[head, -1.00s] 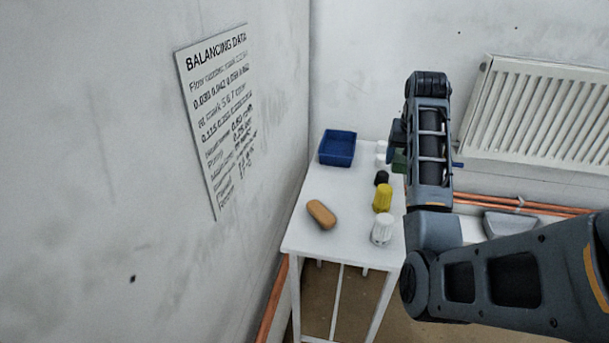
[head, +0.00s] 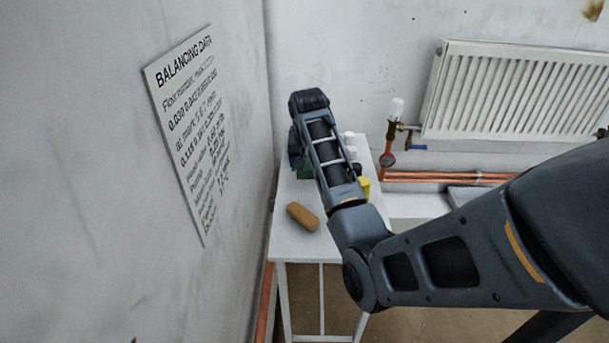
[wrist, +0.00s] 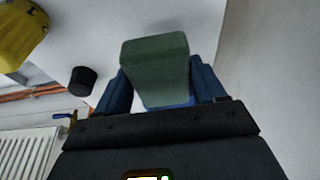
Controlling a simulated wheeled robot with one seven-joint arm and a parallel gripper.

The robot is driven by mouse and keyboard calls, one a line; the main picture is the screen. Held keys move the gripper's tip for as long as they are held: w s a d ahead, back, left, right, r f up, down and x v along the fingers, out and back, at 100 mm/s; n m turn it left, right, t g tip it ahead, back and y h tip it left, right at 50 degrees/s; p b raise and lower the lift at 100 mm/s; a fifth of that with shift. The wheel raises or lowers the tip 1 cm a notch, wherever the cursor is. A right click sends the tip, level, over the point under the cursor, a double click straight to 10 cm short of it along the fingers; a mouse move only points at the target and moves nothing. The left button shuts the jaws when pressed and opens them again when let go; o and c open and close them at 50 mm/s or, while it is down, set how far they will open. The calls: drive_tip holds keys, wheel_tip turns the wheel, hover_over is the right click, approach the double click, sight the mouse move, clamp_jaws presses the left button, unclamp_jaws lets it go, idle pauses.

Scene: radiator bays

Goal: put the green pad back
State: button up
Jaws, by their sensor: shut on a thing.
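The green pad (wrist: 155,65) is held between the two blue fingers of my gripper (wrist: 160,78) in the wrist view. In the head view only a small part of the pad (head: 304,174) shows beside my arm, over the back left of the white table (head: 290,244). A bit of blue (wrist: 168,103) shows below the pad in the wrist view; I cannot tell if it is the blue tray. The tray is otherwise hidden behind my arm in the head view, and I cannot tell whether the pad touches anything.
A tan oblong block (head: 302,216) lies at the table's front left. A yellow knob (head: 364,187) and white caps (head: 350,150) stand to the right of my arm. A black cap (wrist: 82,80) shows in the wrist view. The wall is close on the left; a radiator (head: 515,92) hangs right.

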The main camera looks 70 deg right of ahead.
sight(305, 186)
drive_tip(key=shift+w+a+f, duration=0.25)
drive_tip(key=shift+w+f, duration=0.1)
drive_tip(key=shift+f, duration=1.9)
drive_tip(key=shift+f, duration=0.15)
drive_tip(key=o, duration=1)
drive_tip(key=v, duration=1.2)
drive_tip(key=shift+s, duration=0.1)
